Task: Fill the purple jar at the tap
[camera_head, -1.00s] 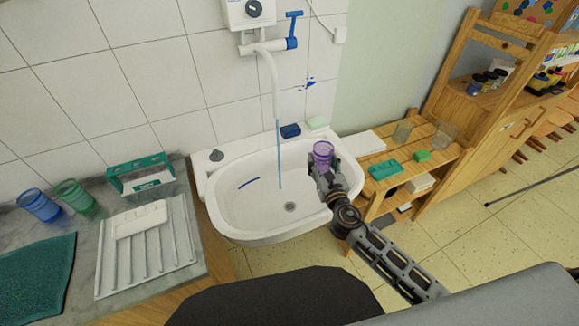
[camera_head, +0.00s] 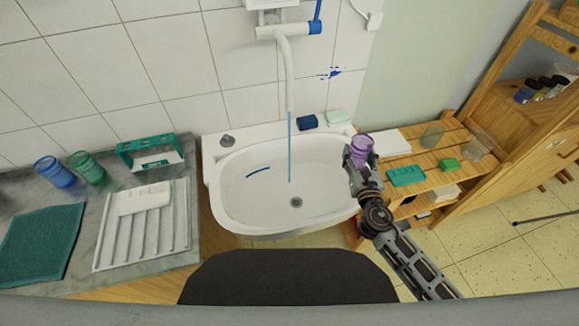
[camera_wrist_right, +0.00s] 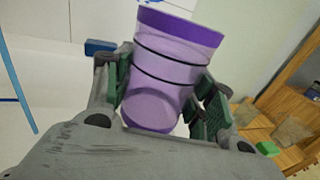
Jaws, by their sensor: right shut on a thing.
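The purple jar (camera_head: 362,148) is translucent, with a darker purple rim and dark bands; it also shows in the right wrist view (camera_wrist_right: 172,62). My right gripper (camera_head: 357,160) is shut around its lower part and holds it by the right rim of the white sink (camera_head: 230,205). The jar's mouth faces up. A thin blue stream of water (camera_head: 290,150) falls from the tap's white spout (camera_head: 286,75) into the basin, well left of the jar and apart from it. The tap has a blue lever (camera_head: 317,20). I cannot see inside the jar. My left gripper is not in view.
A blue sponge (camera_head: 307,122) and a pale green soap (camera_head: 338,117) lie on the sink's back ledge. A wooden shelf (camera_head: 430,160) with glasses and green boxes stands right. The left counter holds a blue jar (camera_head: 54,171), a green jar (camera_head: 86,167) and a drying rack (camera_head: 120,245).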

